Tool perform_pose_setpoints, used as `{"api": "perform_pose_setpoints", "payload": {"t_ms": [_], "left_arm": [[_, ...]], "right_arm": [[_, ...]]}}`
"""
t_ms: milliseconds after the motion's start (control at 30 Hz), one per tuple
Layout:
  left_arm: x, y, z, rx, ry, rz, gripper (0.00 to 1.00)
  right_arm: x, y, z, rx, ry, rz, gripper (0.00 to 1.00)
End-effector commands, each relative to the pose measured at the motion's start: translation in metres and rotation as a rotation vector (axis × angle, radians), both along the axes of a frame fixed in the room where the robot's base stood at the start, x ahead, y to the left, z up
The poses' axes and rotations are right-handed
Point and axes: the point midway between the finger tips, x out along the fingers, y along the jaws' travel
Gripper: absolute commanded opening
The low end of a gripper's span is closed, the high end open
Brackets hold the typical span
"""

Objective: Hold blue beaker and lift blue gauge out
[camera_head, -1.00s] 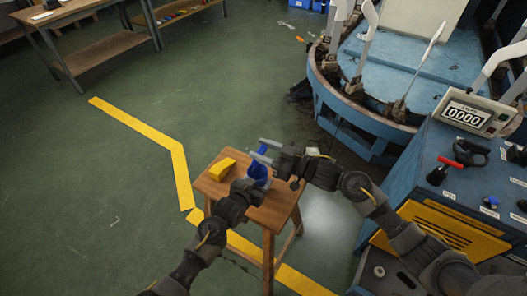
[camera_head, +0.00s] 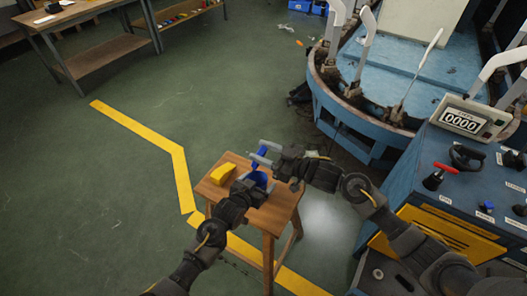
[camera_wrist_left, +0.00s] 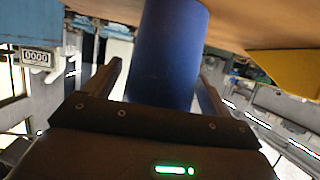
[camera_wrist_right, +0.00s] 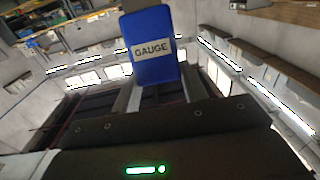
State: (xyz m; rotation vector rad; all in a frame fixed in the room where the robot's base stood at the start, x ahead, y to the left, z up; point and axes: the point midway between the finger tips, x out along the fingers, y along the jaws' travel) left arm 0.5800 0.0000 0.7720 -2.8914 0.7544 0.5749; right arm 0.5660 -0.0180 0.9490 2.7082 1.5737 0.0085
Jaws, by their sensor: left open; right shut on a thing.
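The blue beaker (camera_head: 260,178) stands on the small wooden stool (camera_head: 282,207). It also shows in the left wrist view (camera_wrist_left: 168,50), close up between the fingers. My left gripper (camera_head: 256,184) is open, with one finger on each side of the beaker. My right gripper (camera_head: 262,157) is shut on the blue gauge (camera_head: 261,150), above the beaker. In the right wrist view the gauge (camera_wrist_right: 152,73) is a blue block with a white label reading GAUGE, between the fingers. I cannot tell whether its lower end is clear of the beaker.
A yellow block (camera_head: 222,173) lies on the stool left of the beaker. A blue control console (camera_head: 440,205) stands at the right and a round blue machine (camera_head: 350,125) behind it. A workbench (camera_head: 85,30) is at the far left. The green floor left of the stool is clear.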

Motion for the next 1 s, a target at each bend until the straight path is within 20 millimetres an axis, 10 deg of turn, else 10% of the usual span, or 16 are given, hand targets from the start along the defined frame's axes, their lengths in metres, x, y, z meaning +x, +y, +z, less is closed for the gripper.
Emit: {"api": "perform_pose_setpoints", "payload": {"t_ms": [1000], "left_arm": [[-0.097,0.054,0.046,0.0,0.001,0.0,0.84]], "right_arm": [[0.0,0.0,0.0,0.001,0.0,0.0,0.15]]}}
